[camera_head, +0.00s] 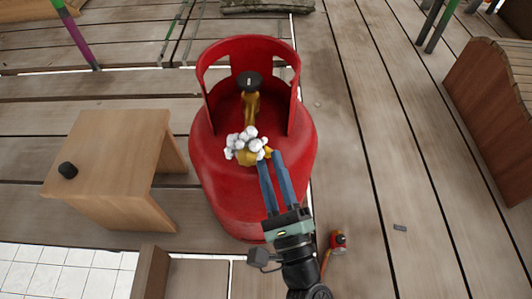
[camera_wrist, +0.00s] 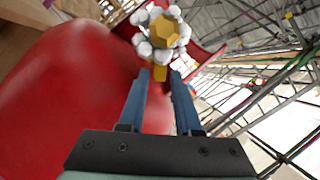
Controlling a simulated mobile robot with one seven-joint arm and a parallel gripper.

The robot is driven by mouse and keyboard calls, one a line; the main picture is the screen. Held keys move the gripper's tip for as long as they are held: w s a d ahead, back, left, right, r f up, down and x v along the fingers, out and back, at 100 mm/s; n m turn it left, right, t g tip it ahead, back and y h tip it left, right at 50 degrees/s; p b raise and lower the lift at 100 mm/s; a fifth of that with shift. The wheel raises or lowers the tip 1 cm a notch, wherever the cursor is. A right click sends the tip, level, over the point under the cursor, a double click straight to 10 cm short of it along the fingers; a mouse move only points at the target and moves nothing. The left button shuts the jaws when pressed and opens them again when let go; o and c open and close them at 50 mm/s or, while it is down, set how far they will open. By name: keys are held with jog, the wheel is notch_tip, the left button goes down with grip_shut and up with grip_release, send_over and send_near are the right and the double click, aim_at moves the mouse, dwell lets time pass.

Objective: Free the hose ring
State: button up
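A red gas cylinder (camera_head: 215,165) stands upright on the plank floor, with a collar around its top. A brass valve (camera_head: 251,105) with a dark handwheel (camera_head: 249,80) rises inside the collar. On the valve's near side sits a brass hex fitting (camera_wrist: 160,38), probably the hose ring, ringed by white lumps (camera_head: 243,142) like frost or ice. My gripper (camera_head: 269,156) reaches in from the front, its blue fingers parted. In the wrist view, the fingertips lie just below the fitting, a narrow brass piece (camera_wrist: 160,74) showing between them. Contact is unclear.
A small red and yellow item (camera_head: 338,241) is close to my arm's right. A wooden block (camera_head: 490,110) is far right. Planks between are mostly clear.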

aim_at(267, 155)
jog(key=shift+x, duration=1.8)
grip_shut()
